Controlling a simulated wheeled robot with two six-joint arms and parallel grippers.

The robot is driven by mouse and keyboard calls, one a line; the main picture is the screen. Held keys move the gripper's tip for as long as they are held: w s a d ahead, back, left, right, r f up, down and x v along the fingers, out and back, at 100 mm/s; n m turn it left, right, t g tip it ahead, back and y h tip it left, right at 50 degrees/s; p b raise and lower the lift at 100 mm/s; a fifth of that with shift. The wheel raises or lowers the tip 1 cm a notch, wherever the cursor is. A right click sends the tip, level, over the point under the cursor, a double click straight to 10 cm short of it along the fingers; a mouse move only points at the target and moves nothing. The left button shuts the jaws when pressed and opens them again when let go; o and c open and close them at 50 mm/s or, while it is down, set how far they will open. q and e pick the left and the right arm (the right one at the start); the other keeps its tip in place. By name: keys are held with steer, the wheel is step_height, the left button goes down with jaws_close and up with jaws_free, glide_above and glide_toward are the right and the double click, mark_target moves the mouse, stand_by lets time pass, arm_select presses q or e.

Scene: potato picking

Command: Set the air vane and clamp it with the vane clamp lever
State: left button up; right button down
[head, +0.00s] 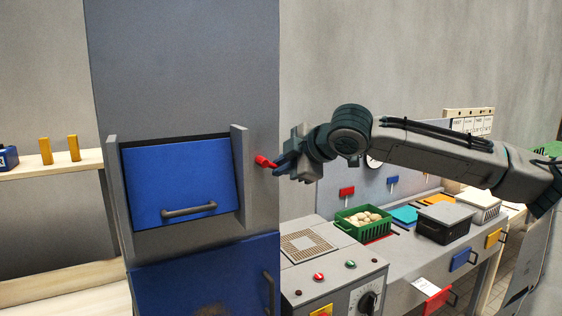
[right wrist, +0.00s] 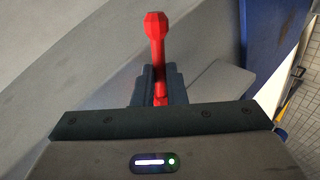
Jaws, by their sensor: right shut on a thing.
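The air vane (head: 180,180) is a blue panel with a dark grey bar handle (head: 189,210), set between two grey side plates on the tall grey cabinet. It looks slightly tilted. The red vane clamp lever (head: 264,161) sits at the outer side of the right plate. My right gripper (head: 276,166) reaches it from the right and is shut on it. In the right wrist view the red lever (right wrist: 155,55) stands up between the dark fingers, its knobbed end beyond them. My left gripper is not in view.
A blue lower door (head: 205,275) is below the vane. A control box (head: 335,275) with buttons and a dial stands at lower right. Behind it a bench holds a green crate of potatoes (head: 363,221) and a black box (head: 444,222). A wooden shelf (head: 50,163) is at left.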

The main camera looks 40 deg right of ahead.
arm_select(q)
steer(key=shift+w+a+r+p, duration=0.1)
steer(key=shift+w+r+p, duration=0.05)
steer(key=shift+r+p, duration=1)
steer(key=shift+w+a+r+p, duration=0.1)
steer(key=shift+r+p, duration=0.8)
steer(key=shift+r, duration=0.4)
arm_select(e)
steer(key=shift+r+n+g+h, duration=0.3)
steer(key=shift+r+n+h, duration=0.15)
steer(key=shift+n+h, duration=0.4)
steer(key=c, duration=1.7)
jaws_free()
steer(key=shift+c, duration=0.2)
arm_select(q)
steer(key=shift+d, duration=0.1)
arm_select(e)
steer(key=shift+w, duration=0.15)
arm_select(q)
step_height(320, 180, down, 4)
steer(key=b, duration=0.4)
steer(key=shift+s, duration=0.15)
arm_select(e)
steer(key=v, duration=1)
steer(key=shift+s+r, duration=0.15)
steer(key=shift+s, duration=0.25)
